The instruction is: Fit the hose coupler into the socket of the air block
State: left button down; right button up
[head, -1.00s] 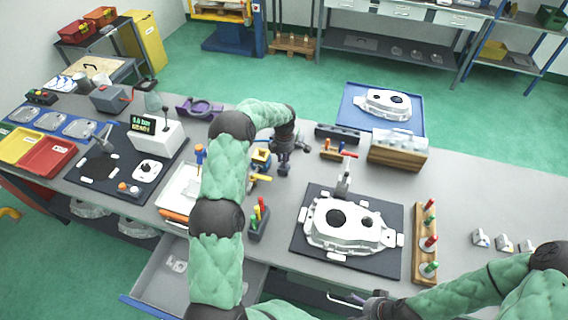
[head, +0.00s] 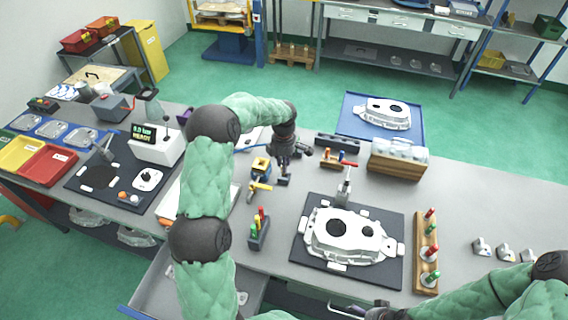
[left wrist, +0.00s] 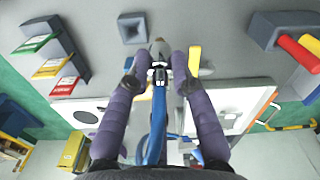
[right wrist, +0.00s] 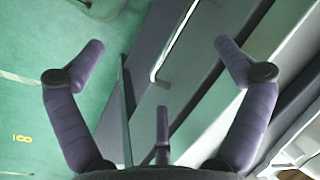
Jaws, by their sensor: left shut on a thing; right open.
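My left gripper (head: 282,164) is shut on the hose coupler (left wrist: 158,52), a small metal and dark fitting between its purple fingertips (left wrist: 157,75). The blue hose (left wrist: 158,118) runs back from it between the fingers. A small grey block with a dark square opening, apparently the air block (left wrist: 133,27), stands on the bench just ahead and left of the coupler in the left wrist view. It shows as a dark block (head: 283,181) below the gripper in the head view. The coupler appears apart from it. My right gripper (right wrist: 160,55) is open and empty near the bench front.
A yellow-handled part (head: 260,187) and a yellow device (head: 260,165) lie left of the gripper. A holder with coloured handles (head: 259,234) stands nearer. A casting on a dark mat (head: 308,258) lies to the right. A peg rack (head: 338,163) stands behind it.

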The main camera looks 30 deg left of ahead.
pick_arm(q)
jog(key=s+d+r, duration=0.4)
jog(key=s, duration=0.3)
jog(key=w+a+p, duration=0.4)
jog(key=a+p, duration=0.4)
jog(key=w+a+p, duration=0.5)
jog(key=a+p, duration=0.3)
jog(key=shift+r, duration=0.4)
jog(key=shift+f+b, duration=2.85)
jog(key=shift+f, duration=0.1)
jog(key=shift+m+b, duration=0.3)
jog(key=shift+b, duration=0.75)
jog(key=shift+f+b, duration=1.45)
jog(key=shift+f, duration=0.15)
